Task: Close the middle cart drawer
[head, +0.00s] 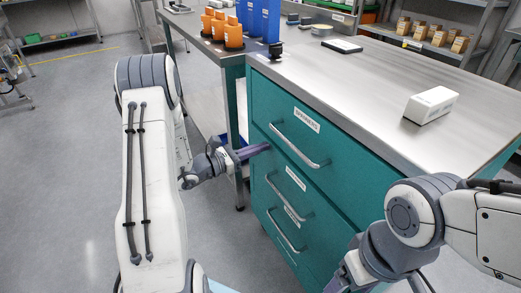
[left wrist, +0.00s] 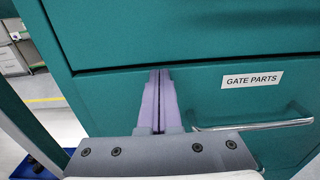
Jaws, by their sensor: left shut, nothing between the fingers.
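The teal cart's middle drawer (head: 322,205) has a white label and a silver bar handle (head: 288,196). It looks nearly flush with the cart front; any small gap is hard to judge. In the left wrist view, a drawer front (left wrist: 212,106) labelled GATE PARTS fills the lower part, with a dark seam above it. My left gripper (head: 264,148) is shut and empty, its purple fingertips at the upper left of the drawer front, left of the label; they also show in the left wrist view (left wrist: 160,78). They appear to touch the front.
The top drawer (head: 345,180) and bottom drawer handle (head: 285,231) lie above and below. The cart top (head: 370,80) holds a white box (head: 430,105) and a dark tablet-like item (head: 342,46). Open floor lies left of the cart. My right arm stands before its right side.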

